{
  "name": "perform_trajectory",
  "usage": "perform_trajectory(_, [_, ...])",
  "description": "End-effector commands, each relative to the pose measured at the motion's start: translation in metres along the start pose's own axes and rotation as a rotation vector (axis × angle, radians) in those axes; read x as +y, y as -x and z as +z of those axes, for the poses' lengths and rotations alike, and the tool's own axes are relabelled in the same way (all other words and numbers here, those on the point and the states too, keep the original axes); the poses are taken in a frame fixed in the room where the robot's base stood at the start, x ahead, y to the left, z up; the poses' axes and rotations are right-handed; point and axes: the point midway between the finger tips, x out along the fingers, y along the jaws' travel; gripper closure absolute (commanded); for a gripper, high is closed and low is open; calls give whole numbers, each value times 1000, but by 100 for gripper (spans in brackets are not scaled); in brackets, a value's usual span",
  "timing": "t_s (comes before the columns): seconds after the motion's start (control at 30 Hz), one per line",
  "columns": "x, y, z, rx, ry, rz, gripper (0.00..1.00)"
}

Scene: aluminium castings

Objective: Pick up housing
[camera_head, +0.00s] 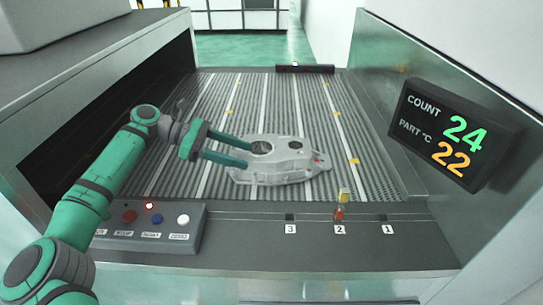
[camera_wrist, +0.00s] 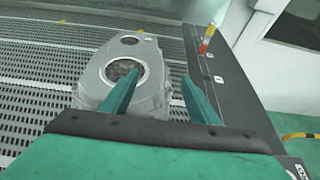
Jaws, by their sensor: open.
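The housing (camera_head: 283,170) is a grey cast part with round openings. It lies on the ribbed conveyor bed, near the bed's front edge. My gripper (camera_head: 247,154) comes in from the left with its two green fingers spread apart at the housing's left end. In the wrist view my gripper (camera_wrist: 161,73) has its left finger over the housing (camera_wrist: 152,98), across the larger round opening. The right finger is just beyond the housing's right edge. I cannot tell whether either finger touches the housing. Nothing is held. Part of the housing is hidden by the fingers.
A button panel (camera_head: 150,238) stands at the front left. A small red and yellow post (camera_head: 340,212) stands at mark 2 on the front ledge. A display (camera_head: 441,135) reading 24 and 22 is on the right wall. The bed behind the housing is clear.

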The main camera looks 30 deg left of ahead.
Motion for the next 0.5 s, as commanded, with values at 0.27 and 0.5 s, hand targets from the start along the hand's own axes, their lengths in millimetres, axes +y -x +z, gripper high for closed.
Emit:
perform_trajectory(0.27, [2,-20,0,-1,-1,0,45])
perform_trajectory(0.5, [6,-51,-2,-1,0,2,45])
